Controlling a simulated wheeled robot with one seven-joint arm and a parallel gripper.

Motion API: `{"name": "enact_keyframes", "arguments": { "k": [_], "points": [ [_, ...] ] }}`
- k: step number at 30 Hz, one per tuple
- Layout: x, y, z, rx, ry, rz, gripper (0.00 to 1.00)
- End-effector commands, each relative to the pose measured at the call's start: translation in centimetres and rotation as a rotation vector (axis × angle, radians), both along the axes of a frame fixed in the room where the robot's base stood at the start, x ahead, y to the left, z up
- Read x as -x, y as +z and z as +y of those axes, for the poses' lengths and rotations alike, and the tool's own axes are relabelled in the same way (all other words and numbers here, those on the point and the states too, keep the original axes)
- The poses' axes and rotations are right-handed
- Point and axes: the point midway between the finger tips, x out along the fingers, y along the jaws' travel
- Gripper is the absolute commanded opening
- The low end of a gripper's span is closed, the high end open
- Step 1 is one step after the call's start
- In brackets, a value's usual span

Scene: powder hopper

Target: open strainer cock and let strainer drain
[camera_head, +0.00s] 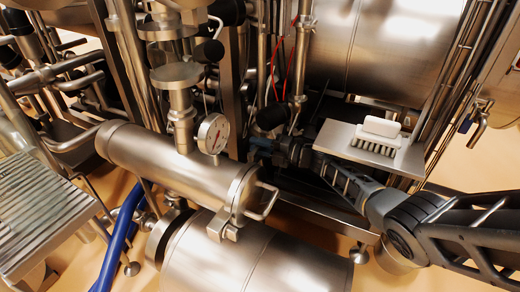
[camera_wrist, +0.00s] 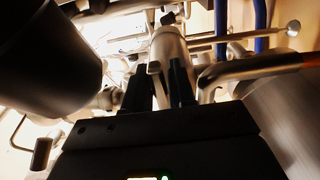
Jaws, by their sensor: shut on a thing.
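The strainer appears to be the horizontal steel cylinder (camera_head: 150,160) with a bail handle at its right end, in the middle of the head view. My gripper (camera_head: 265,150) reaches in from the right, behind that end, and its tips are partly hidden there. In the wrist view my gripper (camera_wrist: 158,82) has its two dark fingers on either side of a bright steel fitting (camera_wrist: 167,52) and is shut on it. This fitting seems to be part of the strainer cock, but its lever and its position cannot be made out. No flowing liquid shows.
A round gauge (camera_head: 213,133) stands above the cylinder. A large steel drum (camera_head: 235,262) lies below it. A steel shelf (camera_head: 340,140) with a white brush (camera_head: 379,137) sits just above my arm. A blue hose (camera_head: 122,235) runs at the left. Pipes crowd the space around my gripper.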

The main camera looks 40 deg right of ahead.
Motion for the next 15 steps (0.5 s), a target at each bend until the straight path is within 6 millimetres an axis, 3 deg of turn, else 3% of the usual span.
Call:
{"name": "enact_keyframes", "arguments": {
  "k": [14, 15],
  "points": [
    [-0.31, 0.00, 0.66, 0.003, 0.018, 0.001, 0.00],
    [-0.31, 0.00, 0.68, 0.003, 0.018, 0.001, 0.29]
  ]
}}
